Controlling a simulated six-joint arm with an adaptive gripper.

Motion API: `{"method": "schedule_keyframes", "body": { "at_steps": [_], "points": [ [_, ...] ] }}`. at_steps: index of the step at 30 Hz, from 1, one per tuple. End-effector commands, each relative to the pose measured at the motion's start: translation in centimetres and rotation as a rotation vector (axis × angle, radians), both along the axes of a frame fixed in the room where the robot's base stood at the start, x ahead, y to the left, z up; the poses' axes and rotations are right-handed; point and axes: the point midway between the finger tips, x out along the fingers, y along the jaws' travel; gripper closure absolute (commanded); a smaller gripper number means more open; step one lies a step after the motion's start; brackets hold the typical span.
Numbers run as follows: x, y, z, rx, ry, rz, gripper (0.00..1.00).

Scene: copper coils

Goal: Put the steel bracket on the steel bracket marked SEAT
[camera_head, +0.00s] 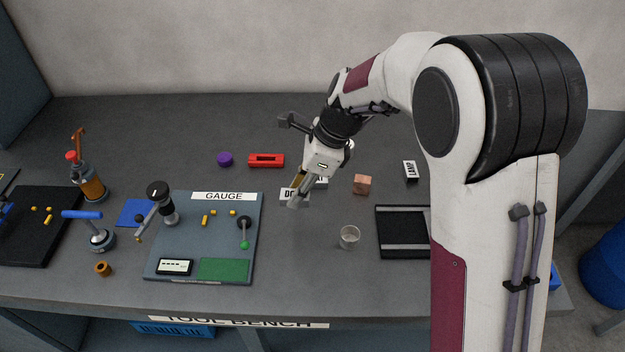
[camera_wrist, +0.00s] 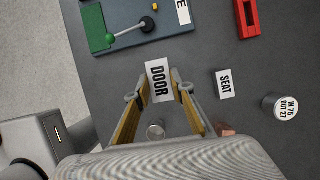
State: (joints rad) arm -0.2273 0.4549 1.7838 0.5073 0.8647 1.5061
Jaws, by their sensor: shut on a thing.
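My gripper (camera_head: 297,202) points down over the middle of the bench. In the wrist view its two fingers (camera_wrist: 158,92) are shut on a piece with a white label reading DOOR (camera_wrist: 159,82), which appears to be the steel bracket. In the head view a finger covers part of this label (camera_head: 287,194). Whether the piece is clear of the bench is hard to tell. The bracket marked SEAT (camera_wrist: 225,84) lies to the right of the held piece in the wrist view, apart from it. In the head view it is mostly hidden behind my gripper, with a pale edge (camera_head: 322,182) showing.
A copper-coloured block (camera_head: 362,184) and a clear cup (camera_head: 349,237) stand right of my gripper. A red slotted part (camera_head: 266,160) and purple disc (camera_head: 225,159) lie behind. The GAUGE board (camera_head: 180,258) is left. A white-topped cylinder (camera_wrist: 283,108) stands beyond SEAT.

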Motion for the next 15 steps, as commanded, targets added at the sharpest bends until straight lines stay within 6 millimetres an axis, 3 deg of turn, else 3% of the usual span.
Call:
{"method": "schedule_keyframes", "body": {
  "at_steps": [6, 15],
  "points": [
    [4.9, -1.9, 0.4, 0.001, -0.001, -0.158, 0.98],
    [9.7, -3.5, 1.6, 0.0, -0.001, -0.401, 0.98]
  ]
}}
